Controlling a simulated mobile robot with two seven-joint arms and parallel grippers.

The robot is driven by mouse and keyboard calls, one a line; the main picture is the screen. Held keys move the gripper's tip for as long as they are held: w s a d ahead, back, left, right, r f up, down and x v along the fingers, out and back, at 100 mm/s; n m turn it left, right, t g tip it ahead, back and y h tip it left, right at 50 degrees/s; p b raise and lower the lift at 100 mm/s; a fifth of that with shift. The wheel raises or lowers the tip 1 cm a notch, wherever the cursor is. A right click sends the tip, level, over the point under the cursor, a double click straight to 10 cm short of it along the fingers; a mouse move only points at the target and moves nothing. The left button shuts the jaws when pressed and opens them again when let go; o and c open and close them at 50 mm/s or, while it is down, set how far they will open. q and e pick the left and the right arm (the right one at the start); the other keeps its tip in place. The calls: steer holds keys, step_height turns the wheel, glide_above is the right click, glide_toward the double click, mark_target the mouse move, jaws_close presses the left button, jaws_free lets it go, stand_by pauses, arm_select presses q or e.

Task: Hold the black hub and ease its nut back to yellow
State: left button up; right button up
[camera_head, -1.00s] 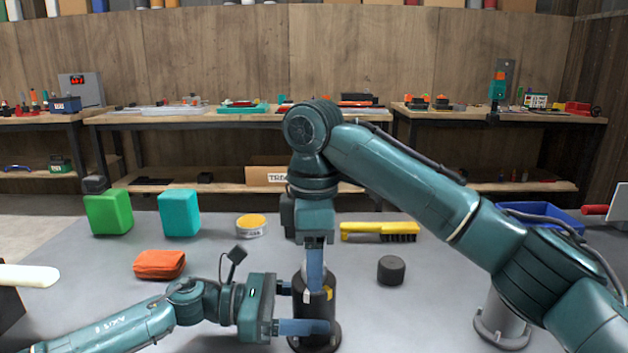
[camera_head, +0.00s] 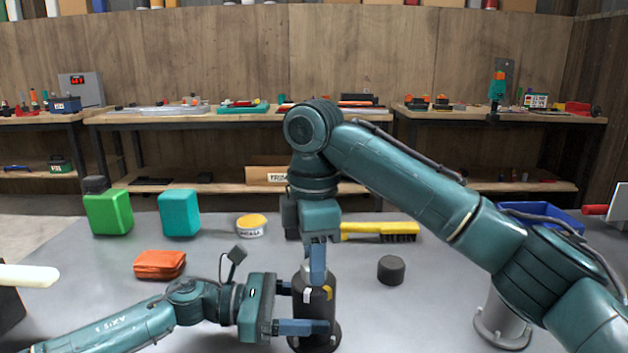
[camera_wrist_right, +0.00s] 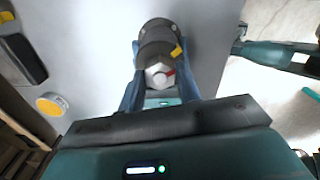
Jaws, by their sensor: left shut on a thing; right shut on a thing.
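The black hub (camera_head: 317,318) stands upright on a round dark base on the grey table. It carries a yellow mark (camera_head: 328,293) and a white mark (camera_head: 307,295) near its top. My left gripper (camera_head: 306,308) is shut around the hub from the left. My right gripper (camera_head: 317,266) points down from above, shut on the nut. In the right wrist view, the silver nut (camera_wrist_right: 159,76) sits between the fingers on the hub's end.
A dark puck (camera_head: 391,269) and a yellow brush (camera_head: 365,229) lie to the right. An orange cloth (camera_head: 160,264), a yellow-lidded tin (camera_head: 251,226), a green block (camera_head: 109,213) and a teal block (camera_head: 180,213) are to the left. A blue tray (camera_head: 545,214) is at far right.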

steer(key=shift+n, duration=0.3)
steer(key=shift+n, duration=1.2)
steer(key=o, duration=0.9)
steer(key=shift+r, duration=3)
arm_select(q)
steer(key=o, duration=1.3)
